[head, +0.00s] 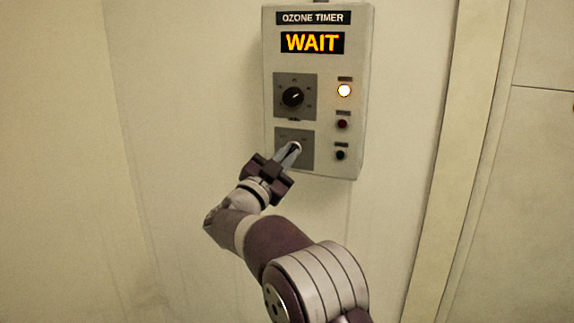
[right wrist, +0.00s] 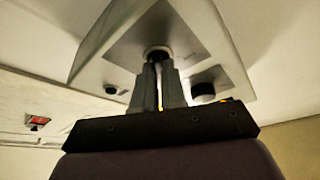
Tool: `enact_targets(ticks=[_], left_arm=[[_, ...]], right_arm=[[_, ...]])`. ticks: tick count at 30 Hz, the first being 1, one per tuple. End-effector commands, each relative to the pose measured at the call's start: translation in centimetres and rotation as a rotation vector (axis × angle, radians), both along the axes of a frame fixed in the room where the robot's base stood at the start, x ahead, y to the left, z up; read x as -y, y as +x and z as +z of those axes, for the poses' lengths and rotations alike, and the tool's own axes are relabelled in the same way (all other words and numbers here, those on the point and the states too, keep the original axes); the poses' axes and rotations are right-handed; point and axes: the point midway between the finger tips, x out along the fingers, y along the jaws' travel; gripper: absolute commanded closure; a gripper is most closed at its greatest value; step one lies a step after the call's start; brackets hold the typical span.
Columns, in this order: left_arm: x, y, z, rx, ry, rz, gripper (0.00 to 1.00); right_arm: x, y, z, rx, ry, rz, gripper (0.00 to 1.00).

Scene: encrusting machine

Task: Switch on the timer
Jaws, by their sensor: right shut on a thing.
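The ozone timer (head: 318,60) is a pale box on the wall, and its display (head: 312,42) reads WAIT. A black dial knob (head: 292,97) sits on the upper grey plate. My right gripper (head: 294,149) is at the lower grey plate (head: 282,134), its fingers shut on the lower switch knob, which the fingers mostly hide. In the right wrist view the dark lower knob (right wrist: 158,53) shows at the fingertips, and the upper knob (right wrist: 203,92) shows to the right. My left gripper is not in view.
A lit white lamp (head: 344,90), a dark red lamp (head: 342,124) and a dark lamp (head: 340,155) run down the box's right side. The wall left of and below the box is bare. A vertical trim strip (head: 455,160) stands to the right.

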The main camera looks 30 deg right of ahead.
Motion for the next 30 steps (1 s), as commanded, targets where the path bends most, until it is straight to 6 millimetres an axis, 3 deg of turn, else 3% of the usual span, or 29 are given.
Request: enact_targets(ticks=[13,30], left_arm=[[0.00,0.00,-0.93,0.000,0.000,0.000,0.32],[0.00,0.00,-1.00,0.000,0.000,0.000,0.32]], right_arm=[[-0.07,0.08,-0.06,0.165,0.142,0.000,1.00],[-0.05,0.05,0.05,0.193,0.164,0.000,1.00]])
